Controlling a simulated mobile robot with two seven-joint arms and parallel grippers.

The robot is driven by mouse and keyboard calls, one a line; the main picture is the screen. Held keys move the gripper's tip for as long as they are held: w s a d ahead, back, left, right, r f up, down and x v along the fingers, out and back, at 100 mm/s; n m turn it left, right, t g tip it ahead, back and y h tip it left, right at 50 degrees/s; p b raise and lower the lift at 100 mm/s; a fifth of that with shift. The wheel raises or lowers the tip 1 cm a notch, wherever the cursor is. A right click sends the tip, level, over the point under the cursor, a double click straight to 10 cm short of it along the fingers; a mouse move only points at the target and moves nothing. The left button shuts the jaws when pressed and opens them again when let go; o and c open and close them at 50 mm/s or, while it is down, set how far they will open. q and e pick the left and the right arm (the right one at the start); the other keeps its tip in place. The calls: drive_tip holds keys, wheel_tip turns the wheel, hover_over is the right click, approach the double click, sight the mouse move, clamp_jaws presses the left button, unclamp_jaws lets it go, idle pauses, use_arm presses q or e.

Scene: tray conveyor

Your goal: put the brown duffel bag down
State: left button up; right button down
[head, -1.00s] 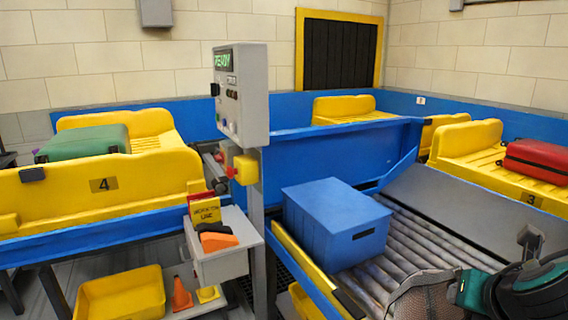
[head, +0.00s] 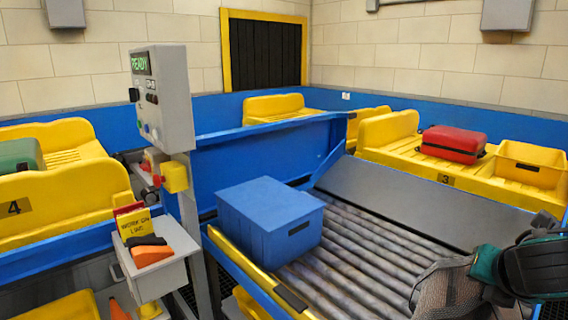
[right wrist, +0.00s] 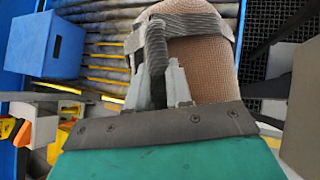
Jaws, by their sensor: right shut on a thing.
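The brown duffel bag (head: 447,290) shows at the lower right of the head view, partly cut off by the frame and covered by my right arm. In the right wrist view the bag (right wrist: 202,64) is a rounded brown woven shape with grey straps. My right gripper (right wrist: 160,92) is shut on the dark strap handle at its top. In the head view the bag is at the near right side of the roller conveyor (head: 345,245); I cannot tell whether it touches the rollers. My left gripper is not in view.
A blue box (head: 270,217) stands on the left of the rollers, which are bare to its right. A grey control post (head: 160,100) stands left of them. Yellow trays behind hold a red suitcase (head: 453,144) and a green case (head: 20,155).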

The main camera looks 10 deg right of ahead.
sight(451, 297)
drive_tip(key=shift+a+f, duration=0.35)
drive_tip(key=shift+f, duration=0.05)
drive_tip(key=shift+n+t+y, duration=0.3)
drive_tip(key=a+f, duration=0.2)
drive_tip(key=a, duration=0.1)
drive_tip(key=a+f, duration=0.1)
drive_tip(key=shift+w+a, duration=0.15)
drive_tip(key=shift+w, duration=0.05)
drive_tip(key=shift+n+t+y, duration=0.3)
drive_tip(key=shift+n+y, duration=0.2)
drive_tip(key=shift+n, duration=0.4)
drive_tip(key=a, duration=0.2)
drive_tip(key=w+a, duration=0.1)
drive_tip(key=a, duration=0.1)
drive_tip(key=a+f, duration=0.1)
drive_tip(key=a, duration=0.1)
drive_tip(key=shift+w+a+f, duration=0.1)
drive_tip(key=shift+w+a, duration=0.1)
drive_tip(key=shift+w, duration=0.05)
drive_tip(key=w+a+r+n+y, duration=0.1)
drive_tip(key=w+a+n+y, duration=0.1)
drive_tip(key=a, duration=1.1)
drive_tip(key=shift+a+r+n+t+y, duration=0.15)
drive_tip(key=shift+a+n+t+y, duration=0.2)
drive_tip(key=shift+n+y, duration=0.65)
drive_tip(key=shift+w, duration=0.1)
